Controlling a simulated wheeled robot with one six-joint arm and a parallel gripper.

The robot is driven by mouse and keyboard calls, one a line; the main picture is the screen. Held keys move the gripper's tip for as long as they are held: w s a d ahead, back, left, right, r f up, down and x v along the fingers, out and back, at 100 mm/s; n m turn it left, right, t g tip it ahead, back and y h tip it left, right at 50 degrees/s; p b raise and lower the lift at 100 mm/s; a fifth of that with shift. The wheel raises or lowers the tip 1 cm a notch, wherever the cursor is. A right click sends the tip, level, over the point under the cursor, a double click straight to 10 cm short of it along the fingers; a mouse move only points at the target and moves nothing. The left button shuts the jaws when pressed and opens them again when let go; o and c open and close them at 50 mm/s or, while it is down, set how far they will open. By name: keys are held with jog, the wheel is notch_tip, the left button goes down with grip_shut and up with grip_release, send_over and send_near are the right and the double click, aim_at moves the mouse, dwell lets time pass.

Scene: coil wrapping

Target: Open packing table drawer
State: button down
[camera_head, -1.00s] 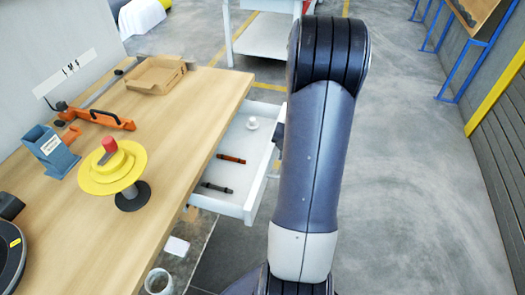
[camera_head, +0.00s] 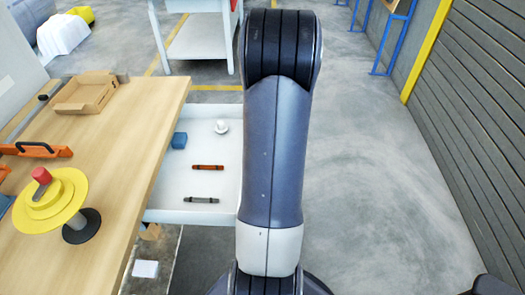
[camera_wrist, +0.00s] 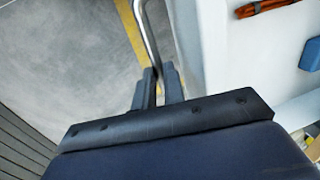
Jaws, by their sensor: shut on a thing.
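The packing table's white drawer (camera_head: 170,183) stands well out from under the wooden tabletop (camera_head: 125,150) in the head view. Inside lie a blue block (camera_head: 179,141), a white round piece (camera_head: 222,127), a reddish-brown bar (camera_head: 208,168) and a dark grey bar (camera_head: 201,200). In the wrist view, my gripper (camera_wrist: 158,88) is shut on the metal drawer handle (camera_wrist: 146,35), beside the white drawer front (camera_wrist: 213,50). In the head view my arm hides the gripper and handle.
On the tabletop are a cardboard tray (camera_head: 88,93), a yellow disc stand (camera_head: 50,205) and an orange tool (camera_head: 36,150). A white cart (camera_head: 200,40) stands behind. Grey floor (camera_head: 390,190) is clear on the right, up to a slatted wall (camera_head: 470,120).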

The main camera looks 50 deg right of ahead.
jog(key=c, duration=1.8)
grip_release()
jog(key=shift+o, duration=0.2)
notch_tip(320, 180, up, 11)
jog(key=s+d, duration=0.1)
jog(key=shift+s+d+f+p, duration=0.15)
jog(key=shift+s+p, duration=0.15)
jog(key=shift+f, duration=0.1)
jog(key=f, duration=0.3)
jog(key=w+a+f, duration=0.1)
jog(key=f, duration=0.6)
jog(key=shift+w+a+f+b, duration=0.15)
jog(key=shift+w+f+b, duration=0.15)
jog(key=shift+w, duration=0.05)
jog(key=shift+w+a, duration=0.1)
